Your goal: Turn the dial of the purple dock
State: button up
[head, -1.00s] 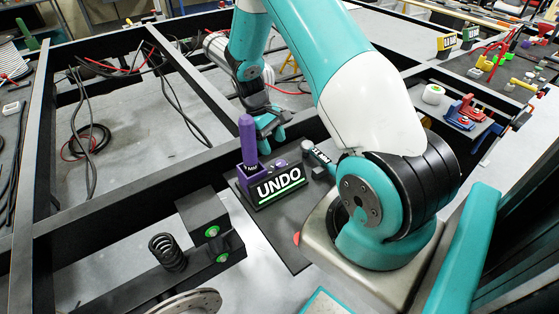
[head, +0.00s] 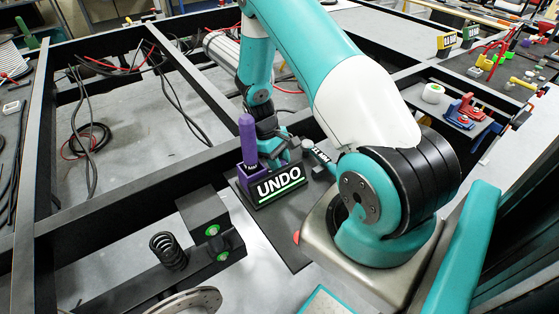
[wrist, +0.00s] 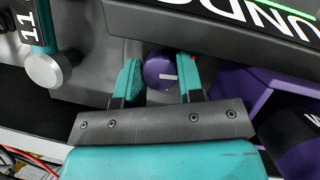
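The purple dial (wrist: 160,70) is a small round knob with a white mark, seen in the wrist view. My gripper (wrist: 159,72) is open, with one teal fingertip on each side of the dial and little room between. I cannot tell whether either finger touches it. In the head view my gripper (head: 286,155) is low over the dock's base, behind the UNDO sign (head: 279,186), and hides the dial. The dock's purple holder (head: 249,172) stands left of the sign with an upright purple handle (head: 247,136) in it. The holder also shows in the wrist view (wrist: 240,92).
An 11 MM tool (head: 321,157) stands right of the dock, close to my gripper; it also shows in the wrist view (wrist: 42,28). A black chassis beam (head: 130,195) runs past the dock. A coil spring (head: 169,251) stands at the front left.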

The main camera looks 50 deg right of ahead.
jog(key=shift+m, duration=0.4)
dwell(0.5)
jog(key=m+y, duration=0.2)
jog(key=m, duration=0.2)
jog(key=shift+d, duration=0.15)
jog(key=shift+m+t+y, duration=0.35)
jog(key=shift+m+y, duration=0.05)
jog(key=shift+m, duration=1)
jog(key=shift+m+t+y, duration=0.35)
jog(key=shift+m+y, duration=0.05)
jog(key=shift+m, duration=1)
jog(key=o, duration=0.9)
